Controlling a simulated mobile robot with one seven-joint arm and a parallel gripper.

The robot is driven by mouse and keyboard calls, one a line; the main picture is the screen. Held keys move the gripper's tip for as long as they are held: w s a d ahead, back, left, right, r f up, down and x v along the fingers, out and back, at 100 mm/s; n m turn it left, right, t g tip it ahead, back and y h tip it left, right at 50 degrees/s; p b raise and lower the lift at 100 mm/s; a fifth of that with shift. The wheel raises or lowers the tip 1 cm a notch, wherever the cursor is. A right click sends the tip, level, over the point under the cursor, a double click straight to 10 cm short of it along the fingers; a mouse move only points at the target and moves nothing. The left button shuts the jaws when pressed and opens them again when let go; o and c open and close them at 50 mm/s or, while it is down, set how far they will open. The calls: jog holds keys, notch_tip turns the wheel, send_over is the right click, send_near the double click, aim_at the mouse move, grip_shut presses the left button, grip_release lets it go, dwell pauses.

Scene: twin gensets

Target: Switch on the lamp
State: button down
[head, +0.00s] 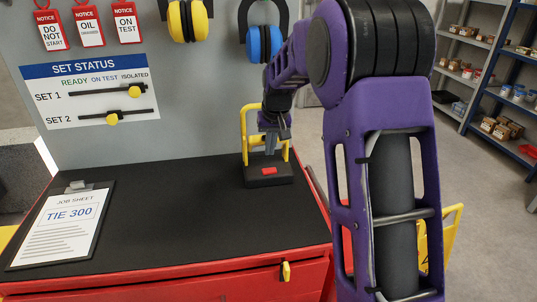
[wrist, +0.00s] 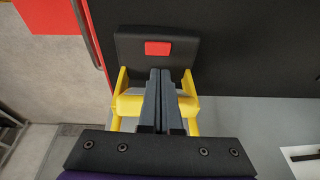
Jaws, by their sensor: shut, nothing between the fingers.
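The lamp, with a yellow tube frame (head: 244,125) and a black base (head: 280,181), stands upright near the right edge of the workbench's black top. A red button (head: 269,171) is on its base; the button also shows in the wrist view (wrist: 157,48), just beyond my fingertips. My gripper (head: 270,150) is shut and empty, in front of the lamp's frame and above the base. In the wrist view my gripper (wrist: 160,73) covers part of the yellow frame (wrist: 128,105). I cannot tell whether the lamp is lit.
A job sheet clipboard (head: 66,224) lies on the bench at left. The status board (head: 92,89), red notice tags (head: 88,26) and ear defenders (head: 188,20) are on the grey panel behind. The bench top (head: 180,215) between is clear. Shelves (head: 490,80) stand at far right.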

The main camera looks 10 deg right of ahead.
notch_tip(320, 180, up, 8)
jog(key=f, duration=0.1)
send_over(273, 169)
jog(key=s, duration=0.4)
jog(key=shift+a+r+p, duration=0.1)
jog(key=shift+r+p, duration=0.15)
jog(key=shift+p, duration=0.05)
jog(key=shift+f+b, duration=0.15)
jog(key=shift+b, duration=0.6)
jog(key=shift+h+b, duration=0.3)
jog(key=shift+b, duration=0.05)
jog(key=shift+r, duration=0.3)
jog(key=x, duration=0.4)
jog(key=b+x, duration=0.1)
jog(key=x, duration=0.4)
jog(key=s+x, duration=0.1)
jog(key=x, duration=0.3)
jog(key=shift+f+b, duration=0.4)
jog(key=shift+f, duration=0.2)
